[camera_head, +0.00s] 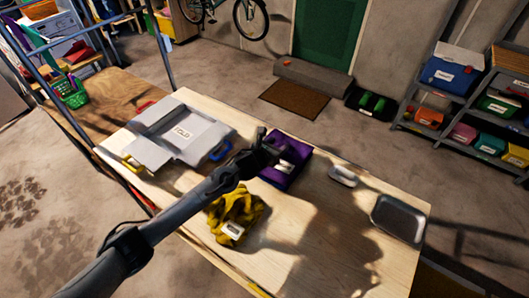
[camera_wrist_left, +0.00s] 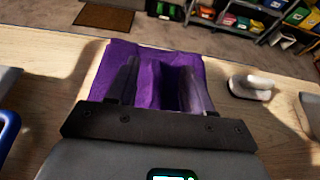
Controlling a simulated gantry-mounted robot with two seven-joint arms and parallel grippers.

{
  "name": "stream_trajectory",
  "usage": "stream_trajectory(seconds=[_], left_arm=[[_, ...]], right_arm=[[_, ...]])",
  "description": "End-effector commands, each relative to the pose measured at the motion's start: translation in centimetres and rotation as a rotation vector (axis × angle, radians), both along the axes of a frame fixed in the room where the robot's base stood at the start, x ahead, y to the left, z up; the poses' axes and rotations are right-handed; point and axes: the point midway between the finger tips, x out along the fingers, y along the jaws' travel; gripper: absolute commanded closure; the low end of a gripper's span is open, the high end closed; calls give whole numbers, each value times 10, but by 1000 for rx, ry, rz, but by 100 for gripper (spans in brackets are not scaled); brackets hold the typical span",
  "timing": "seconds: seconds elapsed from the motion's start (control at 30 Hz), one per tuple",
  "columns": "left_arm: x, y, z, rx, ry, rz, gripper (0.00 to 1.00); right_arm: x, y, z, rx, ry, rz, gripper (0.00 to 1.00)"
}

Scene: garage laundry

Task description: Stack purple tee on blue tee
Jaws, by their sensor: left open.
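The purple tee (camera_head: 294,177) lies folded on the wooden table, right of the folding board. It also fills the middle of the left wrist view (camera_wrist_left: 150,62). My left gripper (camera_head: 274,150) is over it, with its fingers (camera_wrist_left: 162,85) apart and the purple cloth showing between and around them. I cannot tell whether the fingertips touch the cloth. My right gripper is not in view.
A grey folding board (camera_head: 177,121) with blue and yellow handles lies at the table's left. A crumpled yellow garment (camera_head: 250,207) is near the front edge. A white iron-like object (camera_head: 343,176) and a dark-rimmed grey tray (camera_head: 376,212) are to the right. Bare table lies between.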

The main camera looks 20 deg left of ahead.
Motion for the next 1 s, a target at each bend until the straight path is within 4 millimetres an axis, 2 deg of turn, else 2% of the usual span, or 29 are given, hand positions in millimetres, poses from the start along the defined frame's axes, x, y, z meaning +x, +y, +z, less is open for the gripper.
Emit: stream_trajectory(seconds=[0.6, 0.87, 1.0], left_arm=[[-90, 16, 36, 2, 1, -1, 49], [-107, 19, 44, -2, 1, 1, 49], [-117, 12, 39, -63, 27, 26, 49]], right_arm=[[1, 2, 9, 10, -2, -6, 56], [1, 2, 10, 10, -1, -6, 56], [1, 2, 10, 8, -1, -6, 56]])
